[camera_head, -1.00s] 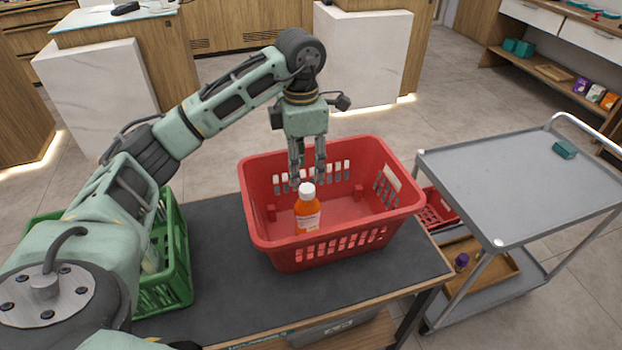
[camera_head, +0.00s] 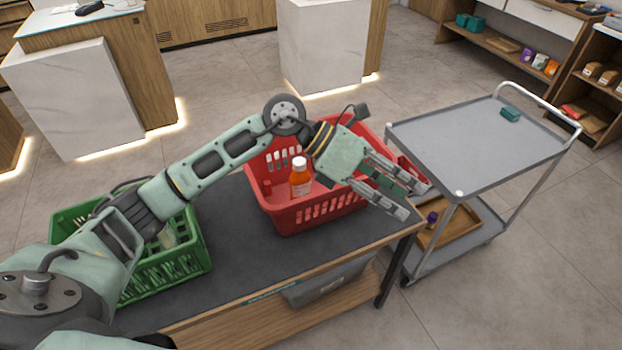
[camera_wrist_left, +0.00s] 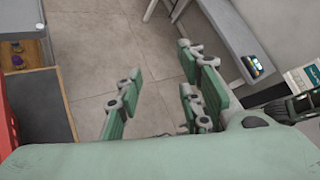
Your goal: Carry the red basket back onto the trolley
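The red basket (camera_head: 290,221) stands upright on the dark counter table, with an orange bottle (camera_head: 300,184) with a white cap inside. My left gripper (camera_head: 416,201) is over the basket's right side and hides part of it. Its fingers point right and down past the rim, spread and empty. In the left wrist view the fingers (camera_wrist_left: 163,68) are apart with only floor between them; a red edge (camera_wrist_left: 6,125) shows at far left. The grey trolley (camera_head: 465,145) stands right of the table, its top mostly bare. My right gripper is not in view.
A green basket (camera_head: 165,270) with items inside stands on the table (camera_head: 255,265), left of the red one. A small teal box (camera_head: 510,114) lies on the trolley's far end. The trolley's lower shelf holds a wooden tray (camera_head: 447,232). Floor is open at right.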

